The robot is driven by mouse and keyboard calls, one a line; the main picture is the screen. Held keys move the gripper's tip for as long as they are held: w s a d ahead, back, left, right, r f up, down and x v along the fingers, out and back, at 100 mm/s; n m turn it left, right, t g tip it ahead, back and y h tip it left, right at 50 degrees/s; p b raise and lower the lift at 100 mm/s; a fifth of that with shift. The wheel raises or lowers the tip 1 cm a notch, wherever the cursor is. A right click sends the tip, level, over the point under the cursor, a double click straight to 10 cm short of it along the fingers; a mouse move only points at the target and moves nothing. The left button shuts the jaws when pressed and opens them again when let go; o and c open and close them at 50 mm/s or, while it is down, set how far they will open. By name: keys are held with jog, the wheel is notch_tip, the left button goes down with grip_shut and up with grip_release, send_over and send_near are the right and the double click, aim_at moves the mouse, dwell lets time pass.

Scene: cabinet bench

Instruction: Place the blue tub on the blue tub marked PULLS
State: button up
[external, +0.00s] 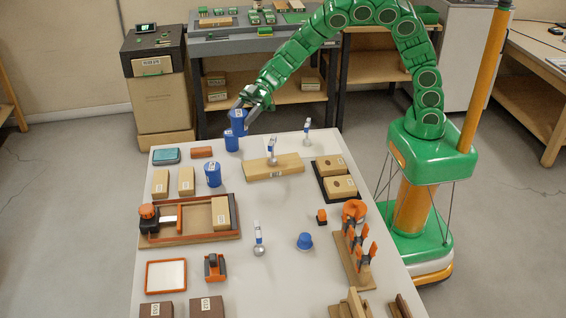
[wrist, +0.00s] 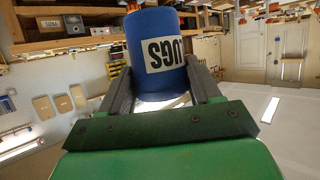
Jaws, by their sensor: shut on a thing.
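A third blue tub (external: 212,174) with a white label stands nearer on the bench. Neither bench tub's label can be read.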

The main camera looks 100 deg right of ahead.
jog(key=shift+w+a+f, duration=0.15)
jog(key=shift+w+f, duration=1.65)
jog(key=shift+f, duration=0.15)
jog(key=shift+w+a+f, duration=0.15)
jog(key=shift+w+f, duration=1.7)
jog(key=shift+f, duration=0.1)
jog(key=shift+w+a+f, duration=0.15)
jog(key=shift+w+f, duration=1.65)
jog(key=shift+f, duration=0.15)
jog(key=shift+f, duration=0.1)
jog(key=o, duration=1.2)
jog(key=shift+c, duration=0.2)
